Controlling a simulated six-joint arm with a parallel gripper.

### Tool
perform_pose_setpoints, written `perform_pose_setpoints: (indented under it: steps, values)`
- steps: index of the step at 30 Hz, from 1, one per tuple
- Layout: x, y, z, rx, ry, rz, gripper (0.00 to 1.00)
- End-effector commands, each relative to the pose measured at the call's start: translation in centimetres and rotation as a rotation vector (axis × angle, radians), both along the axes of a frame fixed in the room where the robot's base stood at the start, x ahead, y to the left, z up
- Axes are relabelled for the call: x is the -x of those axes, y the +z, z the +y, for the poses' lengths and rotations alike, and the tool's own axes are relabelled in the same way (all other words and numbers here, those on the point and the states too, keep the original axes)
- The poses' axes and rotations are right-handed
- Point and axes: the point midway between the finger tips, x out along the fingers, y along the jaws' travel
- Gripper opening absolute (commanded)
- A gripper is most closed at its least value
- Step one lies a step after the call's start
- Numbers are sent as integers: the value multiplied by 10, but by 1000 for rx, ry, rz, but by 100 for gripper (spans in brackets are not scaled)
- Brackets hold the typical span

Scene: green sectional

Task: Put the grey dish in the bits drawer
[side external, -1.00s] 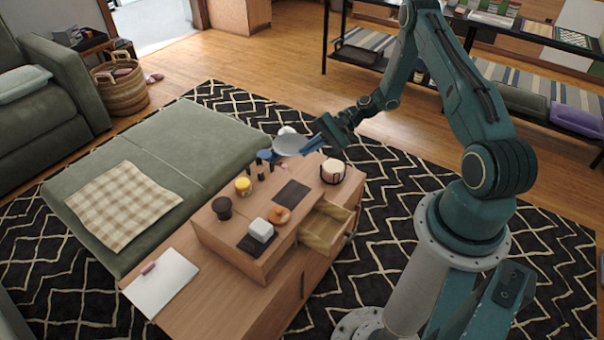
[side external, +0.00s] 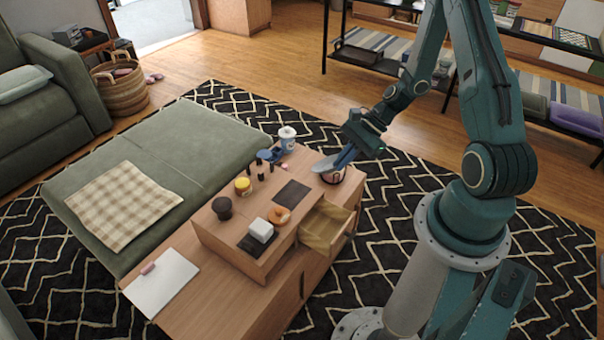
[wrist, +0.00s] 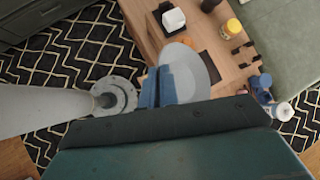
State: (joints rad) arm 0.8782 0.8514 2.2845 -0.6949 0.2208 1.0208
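The grey dish (side external: 324,164) is held at its edge by the blue fingers of my gripper (side external: 345,156). In the wrist view, the dish (wrist: 199,62) extends beyond the shut fingers (wrist: 167,86) and is tilted. The bits drawer (side external: 327,230) stands open at the front of the raised wooden box, below the dish in the side view. Its visible floor looks empty. I cannot make out the drawer in the wrist view.
On the raised box (side external: 235,246) are a white block (side external: 261,229), an orange ring-shaped item (side external: 279,214) and a dark cup (side external: 222,207).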

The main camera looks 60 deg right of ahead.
Motion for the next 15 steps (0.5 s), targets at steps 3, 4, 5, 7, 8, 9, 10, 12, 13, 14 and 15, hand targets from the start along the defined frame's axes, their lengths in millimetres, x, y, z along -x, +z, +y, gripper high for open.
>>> perform_pose_setpoints:
  steps: [3,4,5,7,8,9,10,12,13,14,15]
  values:
    - [11,3,3,-9,-26,40,0]
    - [13,3,4,-10,-30,45,0]
    - [14,4,4,-11,-31,49,0]
    - [15,4,5,-12,-35,54,0]
    - [15,4,5,-13,-36,56,0]
    - [15,4,5,-13,-36,56,0]
    - [15,4,5,-13,-36,56,0]
    - [15,2,5,-14,-36,56,0]
    - [15,1,5,-14,-36,56,0]
    - [15,0,5,-14,-36,56,0]
    - [15,-2,5,-14,-36,56,0]
